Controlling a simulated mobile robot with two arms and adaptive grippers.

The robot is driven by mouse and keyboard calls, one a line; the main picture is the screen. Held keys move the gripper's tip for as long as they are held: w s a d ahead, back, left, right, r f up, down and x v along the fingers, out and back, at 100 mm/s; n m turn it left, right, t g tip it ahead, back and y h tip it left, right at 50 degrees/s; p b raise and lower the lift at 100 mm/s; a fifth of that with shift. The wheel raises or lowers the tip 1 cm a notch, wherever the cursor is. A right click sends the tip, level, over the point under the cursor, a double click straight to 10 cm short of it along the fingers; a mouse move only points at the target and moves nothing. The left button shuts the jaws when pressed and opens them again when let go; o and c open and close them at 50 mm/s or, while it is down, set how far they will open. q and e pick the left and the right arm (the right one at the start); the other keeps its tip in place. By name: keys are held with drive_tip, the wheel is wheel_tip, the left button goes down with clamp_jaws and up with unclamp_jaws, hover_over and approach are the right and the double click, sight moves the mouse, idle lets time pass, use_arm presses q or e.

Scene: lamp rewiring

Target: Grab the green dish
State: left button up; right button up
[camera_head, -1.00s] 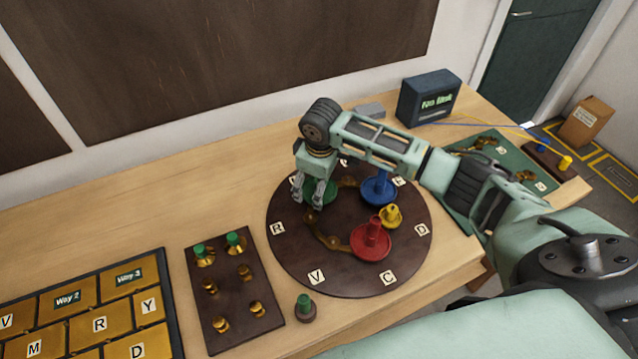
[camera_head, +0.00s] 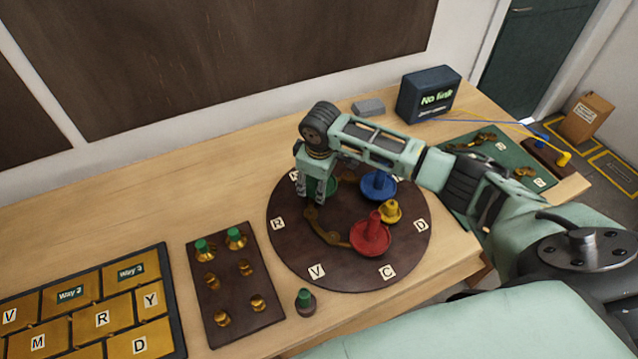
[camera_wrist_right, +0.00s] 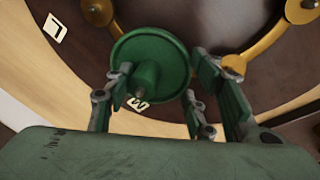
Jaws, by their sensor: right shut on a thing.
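The green dish (camera_wrist_right: 150,52), a round disc with a raised central knob, is on the dark round board (camera_head: 290,250). My right gripper (camera_head: 317,192) reaches down over the board's far left part, its fingers around the dish's knob. In the right wrist view the gripper (camera_wrist_right: 163,88) has fingers on both sides of the knob, shut on the dish. The head view mostly hides the dish behind the fingers. My left gripper is not in view.
On the board are a red dish (camera_head: 371,236), a blue dish (camera_head: 379,186), a small yellow dish (camera_head: 390,211) and a brass strip. A brown plate (camera_head: 235,300) with brass posts and a lettered panel (camera_head: 95,318) lie left. A dark box (camera_head: 430,95) stands behind.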

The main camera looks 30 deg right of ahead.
drive_tip(key=shift+w+d+r, duration=0.1)
drive_tip(key=shift+w+d, duration=0.05)
drive_tip(key=shift+d, duration=0.05)
drive_tip(key=shift+c, duration=1.4)
